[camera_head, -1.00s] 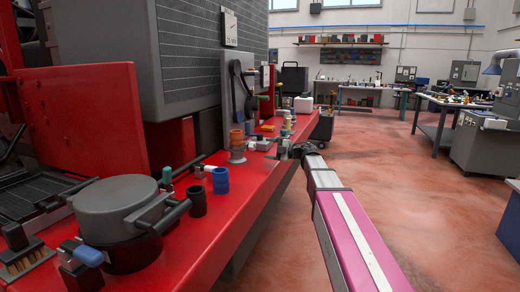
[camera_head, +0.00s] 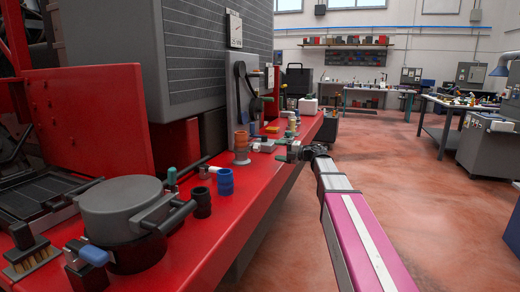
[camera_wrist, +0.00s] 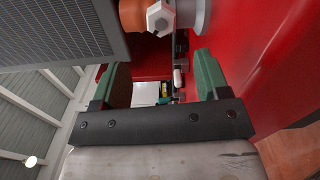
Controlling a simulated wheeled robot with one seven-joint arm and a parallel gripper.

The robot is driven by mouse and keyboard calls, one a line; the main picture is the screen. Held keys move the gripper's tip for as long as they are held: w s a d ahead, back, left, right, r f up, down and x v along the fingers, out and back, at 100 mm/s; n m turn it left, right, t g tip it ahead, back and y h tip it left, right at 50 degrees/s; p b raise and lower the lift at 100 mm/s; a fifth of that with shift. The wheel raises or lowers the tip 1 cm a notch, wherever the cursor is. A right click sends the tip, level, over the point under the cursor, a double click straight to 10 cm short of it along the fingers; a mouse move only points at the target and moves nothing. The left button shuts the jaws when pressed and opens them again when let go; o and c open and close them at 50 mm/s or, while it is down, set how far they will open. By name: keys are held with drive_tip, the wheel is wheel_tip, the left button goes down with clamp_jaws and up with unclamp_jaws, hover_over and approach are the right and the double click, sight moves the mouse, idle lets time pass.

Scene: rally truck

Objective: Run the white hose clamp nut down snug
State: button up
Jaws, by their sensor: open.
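The white hex nut (camera_wrist: 160,18) shows at the top of the wrist view, set against an orange hose (camera_wrist: 132,16) with a grey part to its right. My gripper (camera_wrist: 156,68) is open, with green fingers spread wide and nothing between them. The nut lies apart from the fingers, above the gap in that picture. In the head view my gripper (camera_head: 283,154) is low over the red bench, to the right of the upright orange hose (camera_head: 241,142). The nut is too small to make out there.
The red bench (camera_head: 225,226) holds a blue coupling (camera_head: 225,181), a black coupling (camera_head: 202,203), a grey round pot (camera_head: 122,207) and a brush (camera_head: 31,254). A large grey panelled box (camera_head: 196,50) stands behind.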

sight(259, 147)
drive_tip(key=n, duration=0.6)
drive_tip(key=shift+w, duration=0.15)
drive_tip(key=n, duration=0.6)
drive_tip(key=shift+w+a+r, duration=0.1)
drive_tip(key=shift+w+a, duration=0.05)
drive_tip(key=shift+n, duration=0.3)
drive_tip(key=x, duration=1)
drive_tip(key=shift+w+a, duration=0.15)
drive_tip(key=shift+a, duration=0.2)
drive_tip(key=c, duration=0.9)
